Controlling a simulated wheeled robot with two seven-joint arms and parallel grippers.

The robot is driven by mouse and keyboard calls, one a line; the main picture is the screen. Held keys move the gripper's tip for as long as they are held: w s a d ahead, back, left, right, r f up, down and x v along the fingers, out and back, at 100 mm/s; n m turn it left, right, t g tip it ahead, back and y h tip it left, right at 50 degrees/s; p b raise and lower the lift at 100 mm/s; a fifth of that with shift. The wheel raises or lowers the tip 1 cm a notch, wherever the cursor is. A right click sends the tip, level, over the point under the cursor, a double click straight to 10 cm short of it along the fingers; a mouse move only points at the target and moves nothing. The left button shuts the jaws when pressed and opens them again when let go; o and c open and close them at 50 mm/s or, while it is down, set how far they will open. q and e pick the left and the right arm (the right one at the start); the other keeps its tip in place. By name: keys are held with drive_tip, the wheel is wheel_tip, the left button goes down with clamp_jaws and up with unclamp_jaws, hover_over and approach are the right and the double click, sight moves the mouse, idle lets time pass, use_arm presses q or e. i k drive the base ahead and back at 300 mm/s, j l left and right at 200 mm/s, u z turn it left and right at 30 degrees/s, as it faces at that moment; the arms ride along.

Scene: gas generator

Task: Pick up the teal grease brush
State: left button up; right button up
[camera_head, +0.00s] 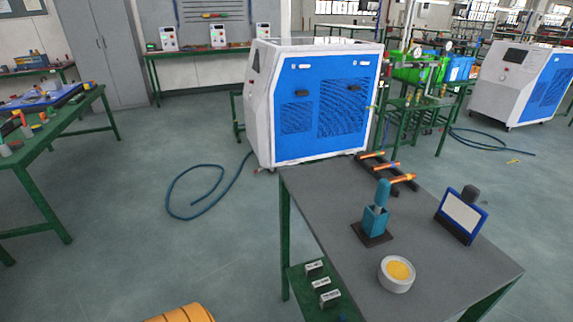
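The teal grease brush (382,192) stands upright, handle up, in a teal square holder (375,221) on a dark base plate. Its lower end is hidden inside the holder. The holder stands on the grey-topped table (320,196) with green legs. Neither of my grippers is in view.
On the same table are a round tin with yellow contents (397,273), a blue-framed panel (461,217) and a dark rack with several orange-tipped rods (387,168). Small labelled blocks (321,284) sit on a lower green shelf. A blue-and-white generator (315,103) stands behind the table.

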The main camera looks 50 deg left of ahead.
sight(384, 186)
drive_tip(key=u, duration=0.9)
drive_tip(key=z, duration=2.55)
drive_tip(key=u, duration=2.55)
drive_tip(key=i+j+z, duration=0.15)
drive_tip(key=j+z, duration=0.15)
drive_tip(key=i+j+z, duration=0.1)
drive_tip(key=j+z, duration=0.2)
drive_tip(key=j, duration=0.25)
drive_tip(key=j+z, duration=0.3)
drive_tip(key=j, duration=0.15)
